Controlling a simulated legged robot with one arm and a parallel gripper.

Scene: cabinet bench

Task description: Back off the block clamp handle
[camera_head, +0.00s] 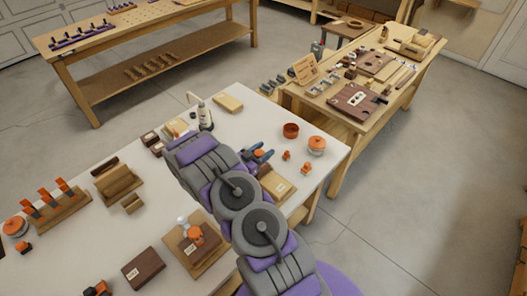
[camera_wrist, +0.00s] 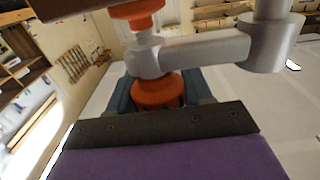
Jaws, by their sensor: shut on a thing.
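In the wrist view my gripper (camera_wrist: 158,92) has its dark blue fingers on either side of an orange clamp handle (camera_wrist: 157,89) and is shut on it. A grey metal clamp arm (camera_wrist: 205,49) runs across just beyond the handle, to a thick grey post (camera_wrist: 272,38) at right. A second orange part (camera_wrist: 137,12) sits on the far side of the arm. In the head view my gripper (camera_head: 259,154) shows as blue fingers around an orange part, beside my arm. My arm hides most of the clamp there. A labelled wooden block (camera_head: 279,186) lies close by.
Bare bench shows at left centre. Other wooden benches stand behind.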

